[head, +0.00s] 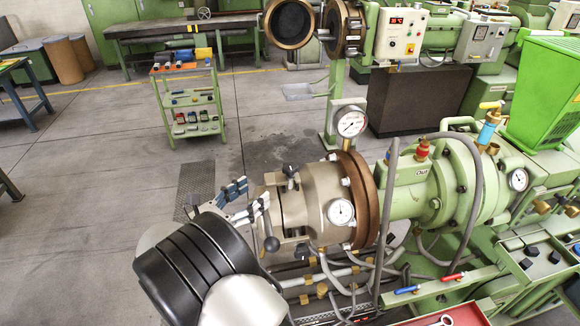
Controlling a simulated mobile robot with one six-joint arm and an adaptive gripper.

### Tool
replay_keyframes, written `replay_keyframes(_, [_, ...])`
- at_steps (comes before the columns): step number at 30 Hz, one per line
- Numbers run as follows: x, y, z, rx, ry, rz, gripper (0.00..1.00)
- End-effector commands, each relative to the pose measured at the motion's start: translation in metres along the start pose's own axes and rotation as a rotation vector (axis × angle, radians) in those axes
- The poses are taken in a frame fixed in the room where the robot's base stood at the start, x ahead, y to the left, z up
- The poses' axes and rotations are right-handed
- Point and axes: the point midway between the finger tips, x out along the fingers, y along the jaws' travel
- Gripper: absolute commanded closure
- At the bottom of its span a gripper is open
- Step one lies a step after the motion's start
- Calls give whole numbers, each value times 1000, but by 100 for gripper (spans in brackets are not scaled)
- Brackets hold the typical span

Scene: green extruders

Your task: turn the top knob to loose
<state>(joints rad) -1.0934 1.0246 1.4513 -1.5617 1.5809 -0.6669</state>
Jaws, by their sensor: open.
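The extruder's beige cylindrical head (318,190) points left, toward my arm. A black top knob (290,170) stands on its upper side, near the front end. A lever with a black ball (271,243) hangs at the front face, and another dark knob (302,251) sits low on the head. My gripper (250,196) is open, just left of the head's front end and lower left of the top knob. No contact with the top knob shows. My black and white wrist partly hides the space below the gripper. The top knob's thread and tightness cannot be seen.
Round gauges (351,122) stand on the head, with a brown flange (361,200) behind it. Grey hoses and pipes (334,272) run below. A red tray (450,316) is at the bottom right. A green trolley (190,103) stands farther back; open floor lies left.

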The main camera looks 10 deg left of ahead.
Motion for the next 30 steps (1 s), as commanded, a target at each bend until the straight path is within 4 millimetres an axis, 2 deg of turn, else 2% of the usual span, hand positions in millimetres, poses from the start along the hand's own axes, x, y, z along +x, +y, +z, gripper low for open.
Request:
replay_keyframes(3, [28,-2,0,1,1,-5,42])
replay_keyframes(12, [94,-2,-1,1,2,-6,42])
replay_keyframes(18, [129,-1,-1,2,2,-3,42])
replay_keyframes(24, [146,-1,-1,1,2,-2,42])
replay_keyframes(30, [148,-1,-1,1,2,0,42])
